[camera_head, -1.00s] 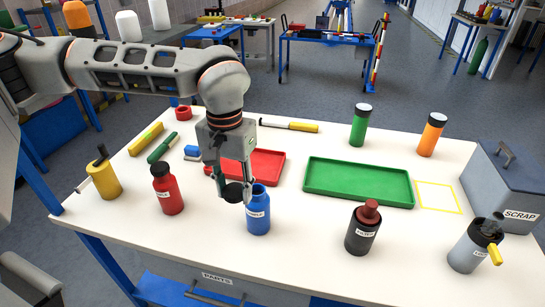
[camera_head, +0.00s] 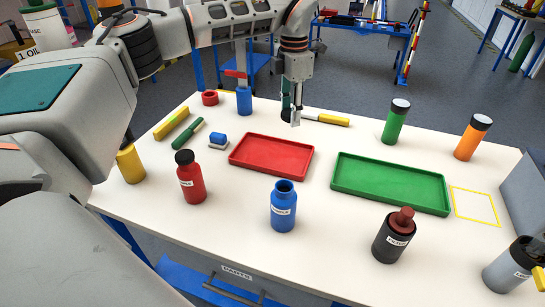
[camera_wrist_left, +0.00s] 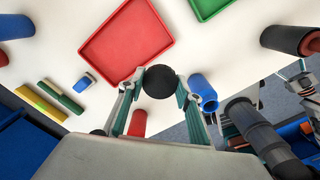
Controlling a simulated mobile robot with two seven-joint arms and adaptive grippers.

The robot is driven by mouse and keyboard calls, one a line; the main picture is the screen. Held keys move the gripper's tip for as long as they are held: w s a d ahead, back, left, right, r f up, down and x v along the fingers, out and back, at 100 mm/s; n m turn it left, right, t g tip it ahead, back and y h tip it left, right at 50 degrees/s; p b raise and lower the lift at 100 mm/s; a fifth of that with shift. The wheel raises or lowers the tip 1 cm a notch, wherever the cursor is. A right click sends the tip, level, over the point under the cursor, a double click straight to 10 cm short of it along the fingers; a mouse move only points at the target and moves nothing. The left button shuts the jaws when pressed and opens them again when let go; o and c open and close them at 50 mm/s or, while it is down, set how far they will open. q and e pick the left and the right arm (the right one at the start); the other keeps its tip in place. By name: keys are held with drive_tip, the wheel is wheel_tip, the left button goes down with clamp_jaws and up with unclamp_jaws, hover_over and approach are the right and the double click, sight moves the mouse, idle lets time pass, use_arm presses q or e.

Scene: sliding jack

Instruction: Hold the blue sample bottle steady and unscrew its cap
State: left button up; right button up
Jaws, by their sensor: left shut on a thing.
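The blue sample bottle (camera_head: 283,207) stands upright near the table's front edge, its mouth uncovered. It also shows in the left wrist view (camera_wrist_left: 203,93), right of the fingers. My left gripper (camera_head: 293,121) is up and behind the bottle in the head view, clear of it. In the left wrist view my left gripper (camera_wrist_left: 160,84) is shut on a round black cap (camera_wrist_left: 160,81). The cap is hard to make out in the head view. Grey jointed parts at the wrist view's right edge may be my right gripper; its state is unclear.
A red bottle (camera_head: 191,180) stands left of the blue one, a charcoal bottle (camera_head: 392,239) right of it. Behind are an empty red tray (camera_head: 271,156) and an empty green tray (camera_head: 390,184). Green and orange bottles stand at the back right. White tabletop around the blue bottle is clear.

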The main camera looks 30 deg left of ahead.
sight(277, 163)
use_arm(q)
drive_tip(key=w+a+f+n, duration=0.25)
drive_tip(key=a+n, duration=0.35)
drive_tip(key=n, duration=0.8)
drive_tip(key=f, duration=0.6)
drive_tip(key=f+b, duration=0.1)
drive_tip(key=f, duration=0.5)
drive_tip(key=f+b, duration=0.1)
drive_tip(key=f, duration=0.5)
drive_tip(key=shift+w+d+f, duration=0.15)
drive_tip(key=shift+w, duration=0.2)
drive_tip(key=shift+f, duration=0.15)
drive_tip(key=shift+f, duration=0.1)
drive_tip(key=o, duration=1.2)
